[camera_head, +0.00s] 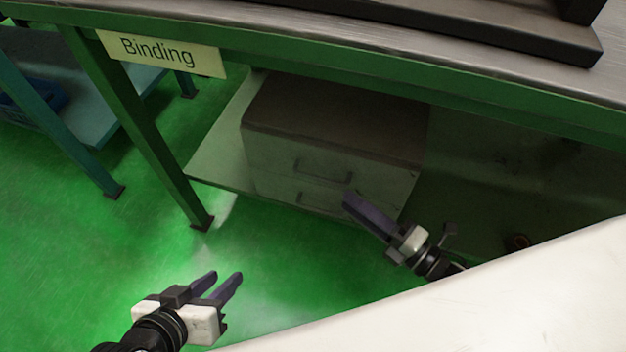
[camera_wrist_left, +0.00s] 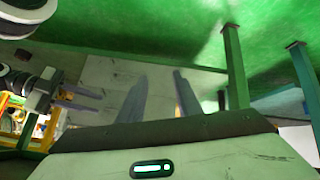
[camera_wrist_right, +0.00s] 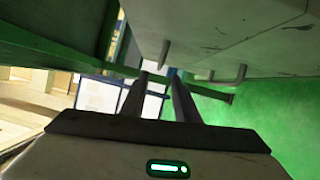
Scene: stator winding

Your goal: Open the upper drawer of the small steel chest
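The small steel chest (camera_head: 335,115) stands on a low shelf under the bench in the head view. Its upper drawer (camera_head: 275,162) looks shut, with a bar handle (camera_head: 323,168); the lower drawer (camera_head: 272,187) is below. My right gripper (camera_head: 352,201) is in front of the chest's lower right, its fingers pointing left. In the right wrist view its fingers (camera_wrist_right: 158,76) are apart and empty, near metal handle parts (camera_wrist_right: 165,52) on a grey face. My left gripper (camera_head: 226,275) is open and empty over the green floor, left of and apart from the chest.
The bench's green frame with a "Binding" sign (camera_head: 160,53) overhangs the chest. A green leg (camera_head: 150,140) stands to its left. A white surface (camera_head: 480,310) fills the lower right. The floor (camera_head: 270,255) before the chest is clear.

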